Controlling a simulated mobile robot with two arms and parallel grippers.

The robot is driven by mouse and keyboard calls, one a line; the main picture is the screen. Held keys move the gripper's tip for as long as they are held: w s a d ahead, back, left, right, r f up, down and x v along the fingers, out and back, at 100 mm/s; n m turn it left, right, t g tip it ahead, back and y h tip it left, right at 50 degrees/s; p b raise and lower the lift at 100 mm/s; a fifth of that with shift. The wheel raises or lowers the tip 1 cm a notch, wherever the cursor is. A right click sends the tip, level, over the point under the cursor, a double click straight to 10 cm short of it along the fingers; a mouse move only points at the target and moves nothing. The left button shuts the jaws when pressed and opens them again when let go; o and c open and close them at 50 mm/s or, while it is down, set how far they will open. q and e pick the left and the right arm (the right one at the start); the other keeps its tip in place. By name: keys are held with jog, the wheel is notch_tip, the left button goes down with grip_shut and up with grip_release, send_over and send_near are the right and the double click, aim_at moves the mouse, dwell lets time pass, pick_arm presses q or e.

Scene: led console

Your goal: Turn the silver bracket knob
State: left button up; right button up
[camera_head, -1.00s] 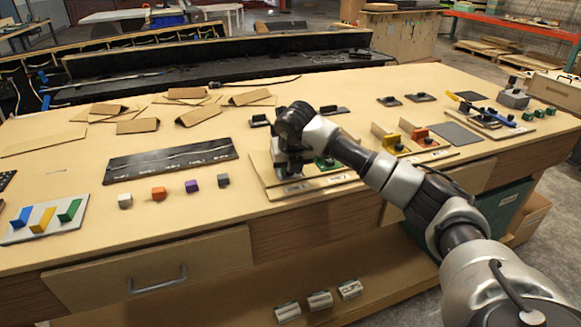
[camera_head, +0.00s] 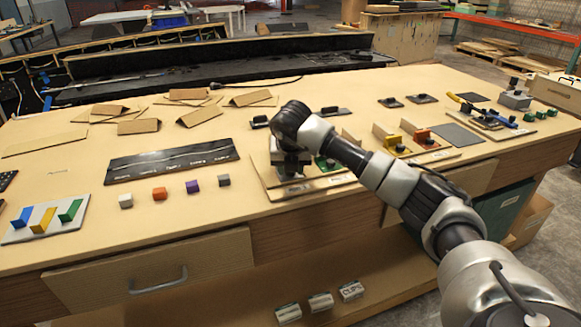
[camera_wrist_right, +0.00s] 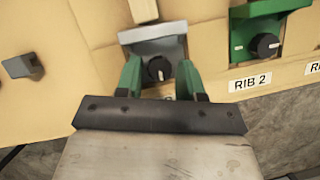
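The silver bracket (camera_wrist_right: 152,42) stands on a wooden board in the right wrist view, with a round black knob (camera_wrist_right: 159,68) on its near face. My right gripper (camera_wrist_right: 160,72) has its two green fingers on either side of this knob, with a narrow gap seemingly left on each side. In the head view my right gripper (camera_head: 290,168) points down over the board and mostly hides the silver bracket and its knob. My left gripper is not in view.
A green bracket (camera_wrist_right: 262,22) with its own black knob stands just right, behind a "RIB 2" label (camera_wrist_right: 250,82). Small coloured blocks and a black panel (camera_head: 172,160) lie to the left. Yellow and orange brackets stand farther right. The table's front edge is close.

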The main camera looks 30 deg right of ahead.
jog(key=b+v, duration=0.1)
jog(key=v, duration=0.9)
jog(key=shift+r, duration=0.35)
jog(key=shift+s+a, duration=0.1)
